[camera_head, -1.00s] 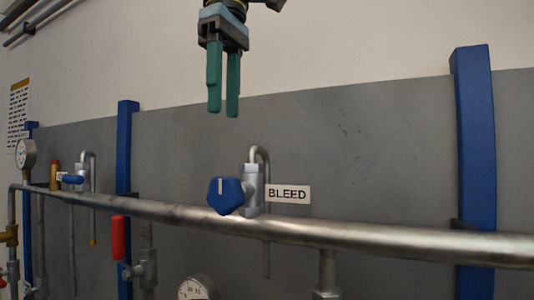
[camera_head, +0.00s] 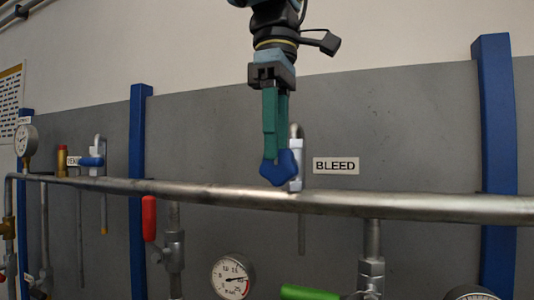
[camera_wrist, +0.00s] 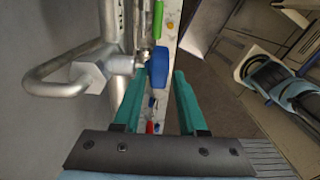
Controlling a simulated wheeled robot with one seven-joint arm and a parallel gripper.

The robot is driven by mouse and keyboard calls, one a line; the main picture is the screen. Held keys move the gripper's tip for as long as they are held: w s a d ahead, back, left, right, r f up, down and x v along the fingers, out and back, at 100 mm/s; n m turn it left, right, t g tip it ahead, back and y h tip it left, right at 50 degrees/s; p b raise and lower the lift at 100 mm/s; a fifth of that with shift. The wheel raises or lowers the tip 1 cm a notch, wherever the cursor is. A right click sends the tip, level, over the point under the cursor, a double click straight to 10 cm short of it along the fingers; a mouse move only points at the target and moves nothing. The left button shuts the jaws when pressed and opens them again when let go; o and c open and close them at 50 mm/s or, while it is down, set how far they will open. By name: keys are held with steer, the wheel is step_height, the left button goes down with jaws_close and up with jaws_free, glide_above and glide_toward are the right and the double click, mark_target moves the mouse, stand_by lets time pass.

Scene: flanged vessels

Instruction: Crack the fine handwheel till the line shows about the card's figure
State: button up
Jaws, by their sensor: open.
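The blue handwheel (camera_head: 280,170) sits on the small metal valve beside the BLEED label (camera_head: 336,166), above the long pipe. My gripper (camera_head: 276,153) points down at it with the fingertips at the wheel's upper part. In the wrist view the open fingers (camera_wrist: 160,78) have the blue wheel (camera_wrist: 160,68) just ahead between their tips, nearer the left finger. Whether either finger touches it I cannot tell. The dial gauge (camera_head: 232,277) below the pipe has a dark needle pointing right. A printed card (camera_head: 10,103) hangs at the far left; its text is too small to read.
The long steel pipe (camera_head: 420,207) runs across just below the wheel. Red (camera_head: 149,218) and green (camera_head: 308,293) lever handles sit beneath it. A smaller blue-handled valve (camera_head: 91,162) and gauge (camera_head: 26,141) stand at left. Blue posts (camera_head: 497,150) flank the grey panel.

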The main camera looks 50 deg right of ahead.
steer(key=shift+f, duration=0.1)
jaws_close()
stand_by(0.3)
